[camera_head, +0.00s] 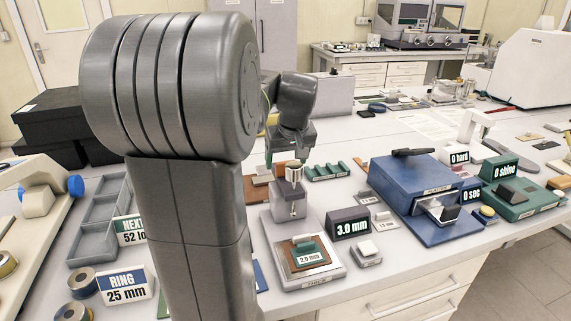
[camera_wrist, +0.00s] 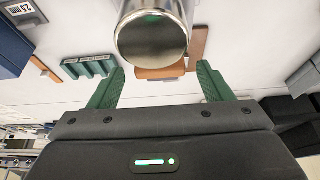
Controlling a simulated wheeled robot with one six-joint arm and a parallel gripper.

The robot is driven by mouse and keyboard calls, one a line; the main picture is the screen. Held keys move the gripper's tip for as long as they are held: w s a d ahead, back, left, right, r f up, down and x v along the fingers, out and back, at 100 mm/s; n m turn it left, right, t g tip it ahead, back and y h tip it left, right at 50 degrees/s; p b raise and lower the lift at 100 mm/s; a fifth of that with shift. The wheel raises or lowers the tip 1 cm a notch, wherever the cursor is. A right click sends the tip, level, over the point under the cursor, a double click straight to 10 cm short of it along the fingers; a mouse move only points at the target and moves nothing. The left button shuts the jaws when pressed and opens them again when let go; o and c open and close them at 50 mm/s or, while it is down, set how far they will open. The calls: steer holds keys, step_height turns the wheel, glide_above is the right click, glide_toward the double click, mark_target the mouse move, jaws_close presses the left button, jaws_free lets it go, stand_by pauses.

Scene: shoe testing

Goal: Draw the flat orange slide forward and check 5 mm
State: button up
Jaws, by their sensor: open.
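Several flat orange-brown pieces show; I cannot tell which is the slide. One (camera_head: 318,262) lies under a green block marked 2.0 mm on the grey gauge's plate (camera_head: 283,262). Another (camera_head: 257,192) lies behind the gauge, left of its upright grey block (camera_head: 291,205). A dark display (camera_head: 350,226) right of the gauge reads 3.0 mm. My gripper (camera_head: 282,155) is above and behind the gauge, partly hidden by my arm. In the wrist view its green fingers (camera_wrist: 160,85) are open and empty, with a shiny metal cylinder (camera_wrist: 152,35) and an orange-brown strip (camera_wrist: 160,72) beyond them.
A blue box (camera_head: 400,182) with a black handle stands right of the gauge. A green device (camera_head: 525,200) is farther right. A grey tray (camera_head: 100,220) and a RING 25 mm sign (camera_head: 125,287) are on the left. The bench's front right edge is close to the gauge.

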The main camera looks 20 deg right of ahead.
steer(key=shift+x, duration=1.2)
steer(key=c, duration=1.4)
steer(key=b, duration=0.1)
glide_toward(302, 192)
steer(key=f, duration=0.2)
steer(key=a+f, duration=0.1)
steer(key=f, duration=0.2)
steer(key=shift+w+a+f, duration=0.2)
steer(key=shift+a+f, duration=0.1)
steer(key=shift+f, duration=0.1)
steer(key=shift+s+f, duration=0.1)
steer(key=shift+s, duration=0.15)
steer(key=o, duration=1)
steer(key=shift+c, duration=0.2)
steer(key=o, duration=0.4)
steer(key=shift+s, duration=0.2)
steer(key=shift+o, duration=0.2)
steer(key=shift+w, duration=0.1)
